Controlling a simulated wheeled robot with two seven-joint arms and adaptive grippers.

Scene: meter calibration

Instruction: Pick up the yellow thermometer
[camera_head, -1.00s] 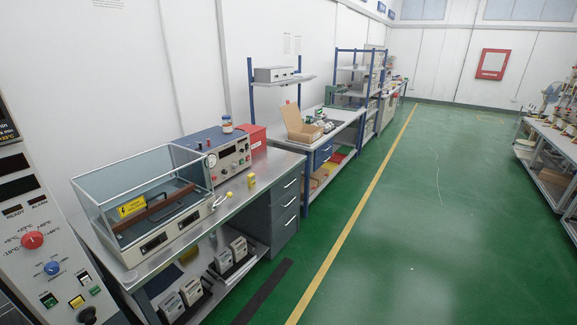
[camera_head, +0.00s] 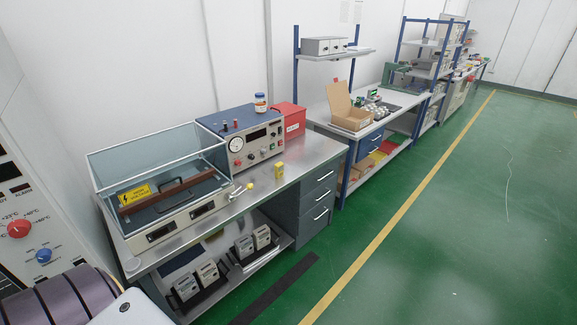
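Neither of my grippers is in view. Part of my own body shows at the bottom left and hides the floor there.
Several meters sit on the lower shelf. A control panel (camera_head: 30,220) is at the left. The green floor (camera_head: 450,240) is clear.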

